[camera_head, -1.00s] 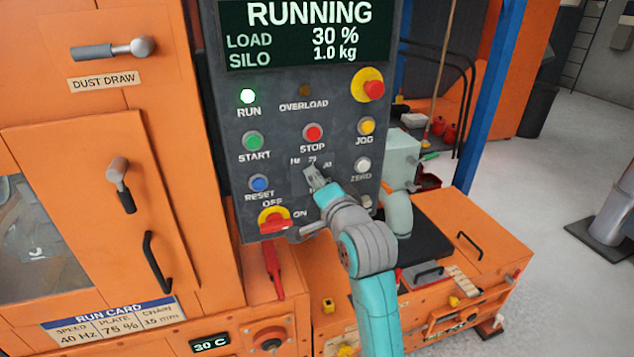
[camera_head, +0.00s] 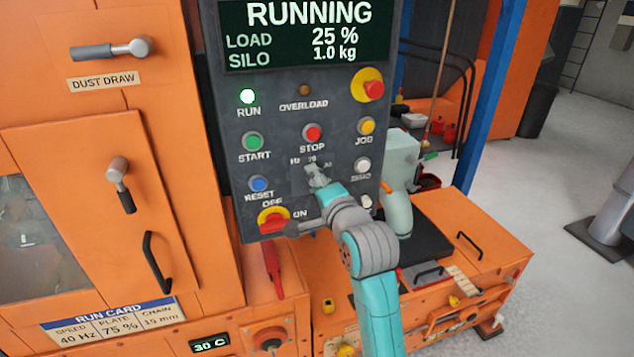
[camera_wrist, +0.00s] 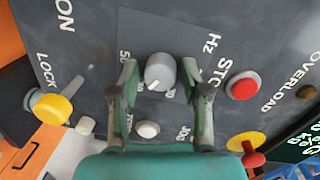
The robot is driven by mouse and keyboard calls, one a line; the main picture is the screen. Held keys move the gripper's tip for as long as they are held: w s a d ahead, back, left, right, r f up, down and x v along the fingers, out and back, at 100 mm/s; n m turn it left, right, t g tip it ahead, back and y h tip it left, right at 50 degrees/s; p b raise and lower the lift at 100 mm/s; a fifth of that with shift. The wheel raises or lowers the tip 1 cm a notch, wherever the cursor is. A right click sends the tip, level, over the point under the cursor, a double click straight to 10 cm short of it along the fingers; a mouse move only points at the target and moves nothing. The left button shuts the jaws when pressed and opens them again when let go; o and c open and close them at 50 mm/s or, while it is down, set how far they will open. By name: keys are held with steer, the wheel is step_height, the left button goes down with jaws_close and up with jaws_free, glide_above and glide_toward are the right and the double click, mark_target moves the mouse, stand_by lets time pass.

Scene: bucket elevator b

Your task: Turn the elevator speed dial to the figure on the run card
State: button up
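The speed dial (camera_wrist: 160,72) is a grey knob with a white pointer mark, under "Hz" on the dark control panel. In the wrist view its mark points toward the lower left; a 50 shows beside the left finger, other figures are partly hidden. My gripper (camera_wrist: 160,80) has one finger on each side of the dial, with a visible gap at the left finger and a narrower one at the right. In the head view my gripper (camera_head: 318,176) covers the dial. The run card (camera_head: 113,320) at lower left reads speed 40 Hz, plate 75 %, chain 15 mm.
The display (camera_head: 306,35) reads RUNNING, load 25 %, silo 1.0 kg. The red STOP button (camera_head: 313,132), white ZERO button (camera_head: 362,165) and red-and-yellow OFF/ON switch (camera_head: 274,220) surround the dial closely.

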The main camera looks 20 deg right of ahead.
steer(key=shift+s, duration=0.1)
steer(key=s, duration=1.1)
steer(key=shift+s+d+r, duration=0.3)
steer(key=shift+s+r, duration=0.1)
steer(key=shift+r, duration=0.05)
steer(key=s+f+n+g+h, duration=0.1)
steer(key=s+f+n, duration=0.2)
steer(key=s+f, duration=0.65)
steer(key=s+f+n, duration=0.3)
steer(key=s+f, duration=0.3)
steer(key=f, duration=0.6)
steer(key=s+f+n, duration=0.2)
steer(key=s+n, duration=0.2)
steer(key=s, duration=0.9)
steer(key=s+f+n+g, duration=0.1)
steer(key=s+n, duration=0.3)
steer(key=s, duration=0.9)
steer(key=shift+s+a+f+n, duration=0.2)
steer(key=shift+a+f+n, duration=0.15)
steer(key=shift+f, duration=0.5)
